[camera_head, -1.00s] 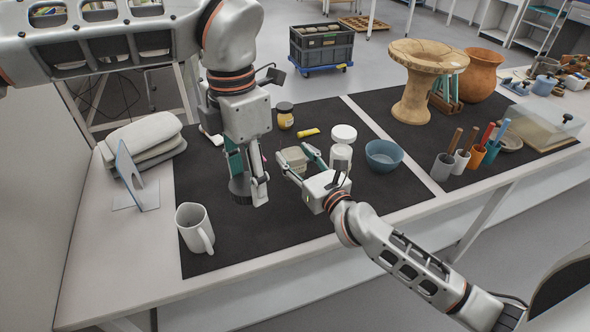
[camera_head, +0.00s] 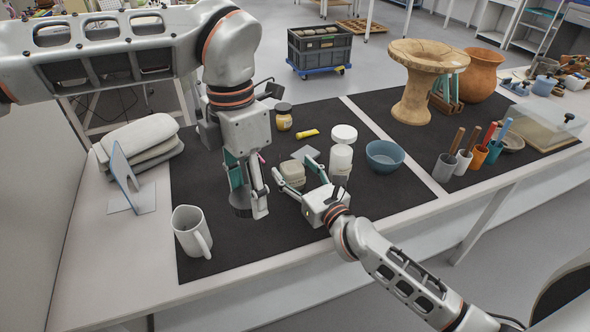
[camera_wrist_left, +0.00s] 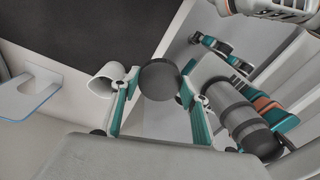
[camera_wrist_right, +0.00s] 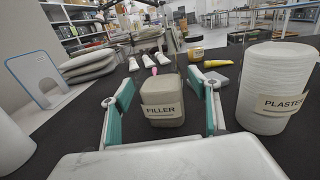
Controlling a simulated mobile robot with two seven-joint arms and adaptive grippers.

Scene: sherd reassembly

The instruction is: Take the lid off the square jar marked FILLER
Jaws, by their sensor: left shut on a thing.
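The square beige jar marked FILLER (camera_wrist_right: 161,100) stands on the dark mat, and it also shows in the head view (camera_head: 291,174). My left gripper (camera_head: 250,203) is shut on a dark round piece (camera_wrist_left: 159,79), left of the jar. That piece shows below the fingers in the head view (camera_head: 240,205).
The white PLASTER jar (camera_wrist_right: 275,88) stands close right of the FILLER jar. A flat grey square piece (camera_head: 305,153) lies behind it. A blue bowl (camera_head: 384,156), a yellow tube (camera_head: 307,133), a yellow jar (camera_head: 284,118) and a mug (camera_head: 192,232) stand around.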

